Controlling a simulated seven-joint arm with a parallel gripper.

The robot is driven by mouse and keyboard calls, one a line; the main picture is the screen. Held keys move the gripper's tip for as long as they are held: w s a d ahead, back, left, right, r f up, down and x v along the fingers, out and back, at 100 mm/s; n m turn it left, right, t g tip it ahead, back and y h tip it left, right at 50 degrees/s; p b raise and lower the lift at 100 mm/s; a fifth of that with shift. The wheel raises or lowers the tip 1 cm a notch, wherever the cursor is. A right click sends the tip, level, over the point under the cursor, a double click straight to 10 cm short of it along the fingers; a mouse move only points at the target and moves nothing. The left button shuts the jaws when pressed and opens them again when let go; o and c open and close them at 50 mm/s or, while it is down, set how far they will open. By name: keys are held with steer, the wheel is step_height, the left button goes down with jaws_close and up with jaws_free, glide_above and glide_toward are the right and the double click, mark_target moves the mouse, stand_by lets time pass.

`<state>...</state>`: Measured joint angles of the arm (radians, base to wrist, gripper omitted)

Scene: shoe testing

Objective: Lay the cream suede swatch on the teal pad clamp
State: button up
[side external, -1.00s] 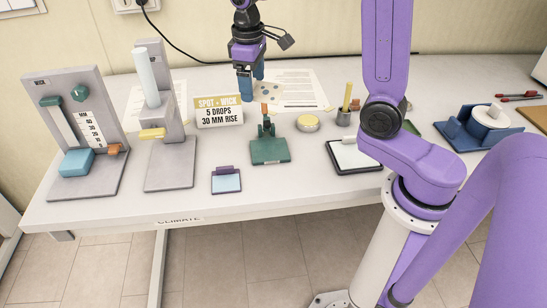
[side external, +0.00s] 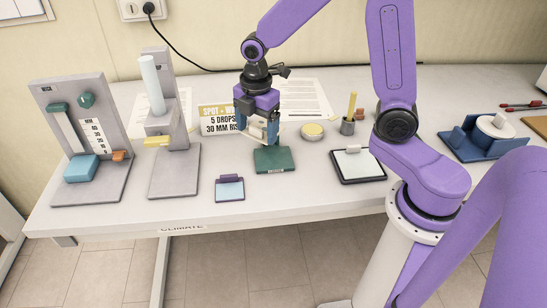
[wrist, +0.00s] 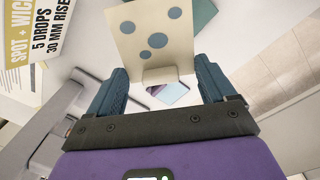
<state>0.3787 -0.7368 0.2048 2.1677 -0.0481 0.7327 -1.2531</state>
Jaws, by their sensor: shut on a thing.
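The cream suede swatch (wrist: 155,32), marked with several blue-grey spots, is in my gripper (wrist: 160,76). In the side view a thin pale edge of the swatch (side external: 287,126) shows beside the fingers. My gripper (side external: 258,132) is above the table, just behind and over the teal pad clamp (side external: 274,160). The clamp's upper part is hidden by my gripper. A teal corner of the clamp (wrist: 201,12) also shows beyond the swatch in the wrist view.
A small blue pad with a purple bar (side external: 229,190) lies front left of the clamp. A grey stand (side external: 172,168) is farther left. A yellow-topped tin (side external: 312,131), a cup (side external: 347,127) and a black-rimmed tray (side external: 358,166) are to the right. A sign (side external: 217,120) stands behind.

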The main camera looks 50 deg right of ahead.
mark_target(275, 165)
steer(key=f+n, duration=0.1)
steer(key=n, duration=0.1)
steer(key=s+a+n, duration=0.1)
steer(key=n, duration=0.1)
steer(key=s+f+n, duration=0.1)
steer(key=n, duration=0.1)
steer(key=shift+s+a+f, duration=0.25)
steer(key=shift+f, duration=0.1)
steer(key=shift+s+d+f+n, duration=0.1)
steer(key=shift+s+f+n, duration=0.2)
steer(key=shift+n, duration=0.3)
steer(key=shift+s+d+f+n, duration=0.1)
steer(key=shift+s+f+n, duration=0.15)
steer(key=shift+n, duration=0.35)
steer(key=shift+s+d+f+n, duration=0.3)
steer(key=shift+d+f, duration=0.3)
steer(key=shift+d, duration=0.7)
steer(key=shift+d+f+m, duration=0.15)
steer(key=shift+f+m, duration=0.25)
steer(key=shift+f, duration=1.15)
steer(key=shift+f, duration=0.15)
steer(key=o, duration=0.9)
